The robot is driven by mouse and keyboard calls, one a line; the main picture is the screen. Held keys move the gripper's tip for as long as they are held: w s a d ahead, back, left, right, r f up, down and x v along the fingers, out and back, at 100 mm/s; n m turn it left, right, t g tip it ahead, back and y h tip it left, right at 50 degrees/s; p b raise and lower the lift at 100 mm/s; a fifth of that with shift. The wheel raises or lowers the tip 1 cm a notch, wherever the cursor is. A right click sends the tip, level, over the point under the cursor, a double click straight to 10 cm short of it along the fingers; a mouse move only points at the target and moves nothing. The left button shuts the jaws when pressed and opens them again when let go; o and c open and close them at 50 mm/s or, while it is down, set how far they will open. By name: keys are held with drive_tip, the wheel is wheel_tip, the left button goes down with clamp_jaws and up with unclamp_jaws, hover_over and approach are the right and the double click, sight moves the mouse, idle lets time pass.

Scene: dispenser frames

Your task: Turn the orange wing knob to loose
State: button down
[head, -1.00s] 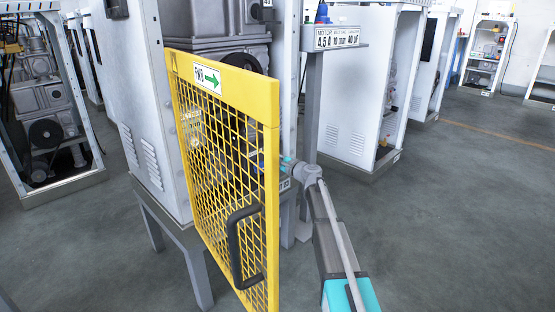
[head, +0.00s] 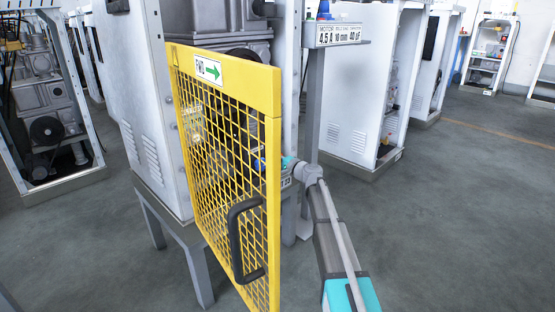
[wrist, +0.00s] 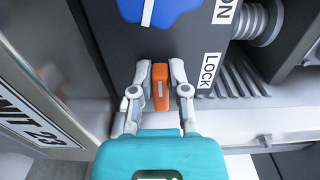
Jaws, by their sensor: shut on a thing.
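The orange wing knob (wrist: 161,86) is small and upright in the wrist view, on the dark panel below a blue part. It has a pale line along its middle. My gripper (wrist: 160,68) has one finger on each side of the knob and is shut on it. A white label reading LOCK (wrist: 208,70) is on the panel to the right of the knob. In the head view my arm reaches in behind the yellow mesh door, so the knob cannot be made out there.
The yellow mesh door (head: 222,84) with a black handle (head: 240,240) stands open left of my arm. A blue part (wrist: 160,8) sits just above the knob. Ribbed machinery (wrist: 240,78) lies to the right in the wrist view. The floor (head: 440,220) at right is clear.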

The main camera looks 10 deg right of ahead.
drive_tip(key=shift+w, duration=0.15)
drive_tip(key=c, duration=0.6)
unclamp_jaws()
drive_tip(key=shift+s, duration=0.2)
drive_tip(key=shift+s+d, duration=0.3)
drive_tip(key=shift+s, duration=0.1)
drive_tip(key=v, duration=1.1)
drive_tip(key=shift+w, duration=0.1)
